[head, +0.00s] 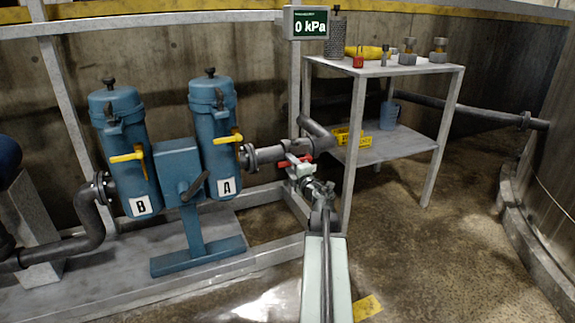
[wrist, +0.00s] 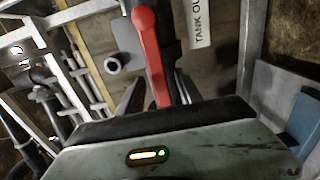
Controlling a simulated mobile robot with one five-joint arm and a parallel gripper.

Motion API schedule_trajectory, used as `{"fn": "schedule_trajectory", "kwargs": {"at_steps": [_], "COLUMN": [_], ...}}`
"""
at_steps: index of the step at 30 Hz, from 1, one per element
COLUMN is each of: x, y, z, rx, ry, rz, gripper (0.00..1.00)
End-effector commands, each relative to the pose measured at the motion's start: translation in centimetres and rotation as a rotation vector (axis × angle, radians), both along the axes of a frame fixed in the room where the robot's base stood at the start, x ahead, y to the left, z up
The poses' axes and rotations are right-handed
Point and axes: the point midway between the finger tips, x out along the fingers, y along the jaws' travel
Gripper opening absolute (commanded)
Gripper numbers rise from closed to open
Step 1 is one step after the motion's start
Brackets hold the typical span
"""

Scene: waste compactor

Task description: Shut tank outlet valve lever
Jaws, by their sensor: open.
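The red valve lever (wrist: 149,50) runs down the middle of the wrist view, its rounded end at the top. Its lower part lies between the two dark fingers of my gripper (wrist: 158,95), which is open. I cannot tell whether either finger touches the lever. A white label (wrist: 198,22) reading "TANK OU", cut off by the frame edge, is right of the lever. In the head view the red lever (head: 283,163) shows small by the grey pipe, beside my gripper (head: 298,170), which partly hides the valve.
Blue filter housings A (head: 220,150) and B (head: 128,170), with yellow handles, stand at the left. The pressure display (head: 310,26) reads 0 kPa. The floor at the right is open.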

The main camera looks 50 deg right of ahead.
Motion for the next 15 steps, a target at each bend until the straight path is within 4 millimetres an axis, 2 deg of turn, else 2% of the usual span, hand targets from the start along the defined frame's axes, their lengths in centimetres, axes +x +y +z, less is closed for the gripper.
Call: {"fn": "schedule_trajectory", "kwargs": {"at_steps": [1, 3, 10, 12, 15], "x": [0.9, 1.38, 1.45, 1.46, 1.47], "y": [-0.5, -0.66, -0.55, -0.53, -0.52], "z": [0.0, 0.0, -0.01, -0.01, -0.01], "rx": [0.0, 0.0, 0.001, 0.001, 0.001], "ry": [0.0, 0.0, 0.0, 0.0, 0.0], "rz": [0.0, -0.001, -0.001, 0.0, 0.0], "gripper": [0.42, 0.42, 0.42, 0.22, 0.0]}}
